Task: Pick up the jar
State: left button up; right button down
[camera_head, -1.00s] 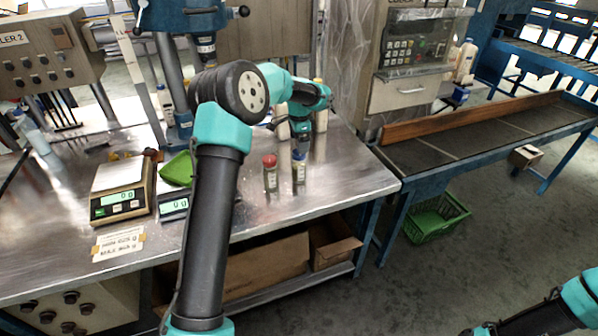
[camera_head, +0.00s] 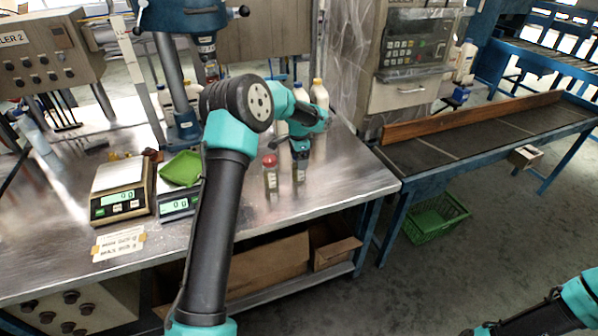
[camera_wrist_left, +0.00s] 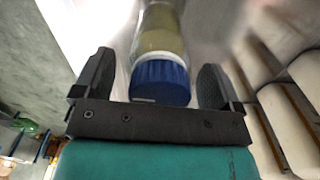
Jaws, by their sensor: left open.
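A jar with a blue cap stands on the metal table, directly below my left gripper (camera_head: 300,152). In the head view its clear body (camera_head: 299,174) shows, while the gripper covers its cap. In the left wrist view the blue cap (camera_wrist_left: 160,80) sits between the two open fingers of my left gripper (camera_wrist_left: 155,72), with a visible gap on each side. A second jar with a red cap (camera_head: 270,162) stands close to its left. My right gripper is out of view; only part of my right arm shows at the lower right.
White bottles (camera_head: 319,95) stand behind my left arm. The table's front edge is near the jars. A conveyor (camera_head: 480,135) is at the right.

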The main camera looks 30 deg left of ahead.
pick_arm(q)
jog(key=shift+f, duration=0.7)
jog(key=shift+c, duration=0.4)
jog(key=c, duration=1.3)
jog(key=shift+r, duration=0.1)
jog(key=shift+r, duration=0.45)
notch_tip(320, 180, up, 3)
jog(key=shift+f, duration=0.15)
jog(key=s+d, duration=0.2)
jog(key=s, duration=0.2)
jog(key=s+d+r, duration=0.1)
jog(key=s+d, duration=0.2)
jog(key=s, duration=0.2)
jog(key=s+d, duration=0.3)
jog(key=s, duration=0.1)
jog(key=shift+s+d+r, duration=0.15)
jog(key=shift+s+d, duration=0.05)
jog(key=shift+s, duration=0.15)
